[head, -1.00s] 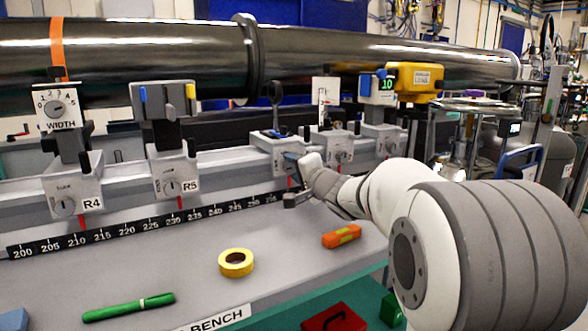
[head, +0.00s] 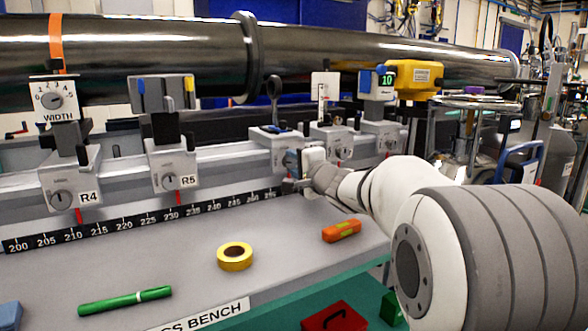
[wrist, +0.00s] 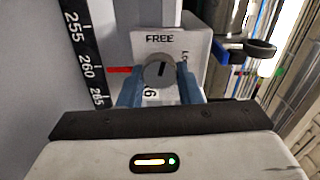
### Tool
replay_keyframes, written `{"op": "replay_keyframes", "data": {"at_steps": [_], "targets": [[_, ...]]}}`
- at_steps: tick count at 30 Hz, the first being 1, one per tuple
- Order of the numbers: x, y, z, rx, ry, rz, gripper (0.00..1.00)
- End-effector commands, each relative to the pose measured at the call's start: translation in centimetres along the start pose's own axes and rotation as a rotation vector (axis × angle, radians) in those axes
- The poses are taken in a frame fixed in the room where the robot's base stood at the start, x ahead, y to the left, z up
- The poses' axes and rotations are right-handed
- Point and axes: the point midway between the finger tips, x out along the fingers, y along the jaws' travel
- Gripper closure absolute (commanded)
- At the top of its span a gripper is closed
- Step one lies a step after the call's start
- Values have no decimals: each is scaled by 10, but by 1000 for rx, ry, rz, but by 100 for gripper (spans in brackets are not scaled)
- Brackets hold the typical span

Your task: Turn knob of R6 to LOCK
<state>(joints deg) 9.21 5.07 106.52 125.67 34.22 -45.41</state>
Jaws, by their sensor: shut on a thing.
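The R6 carriage shows in the head view as a grey block (head: 277,141) on the rail, right of R5, partly hidden by my gripper (head: 292,165). In the wrist view its pale face (wrist: 190,47) carries the word FREE at the top and a partly hidden label, seemingly LOCK, at the right. The dark round knob (wrist: 160,73) sits below FREE, its pointer mark facing up toward FREE. My gripper (wrist: 159,84) is shut on the knob, one blue finger on each side. A "6" shows below the knob, the rest of that tag hidden.
Carriages R4 (head: 72,183) and R5 (head: 172,168) stand to the left. Another carriage (head: 338,140) stands close on the right. A scale strip (head: 130,228) runs below the rail. Yellow tape (head: 235,257), a green pen (head: 125,301) and an orange block (head: 341,231) lie on the bench.

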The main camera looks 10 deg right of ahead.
Motion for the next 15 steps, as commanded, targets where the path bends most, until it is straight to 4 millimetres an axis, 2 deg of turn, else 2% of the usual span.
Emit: {"op": "replay_keyframes", "data": {"at_steps": [15], "targets": [[0,5,1,488,0,2,92]]}}
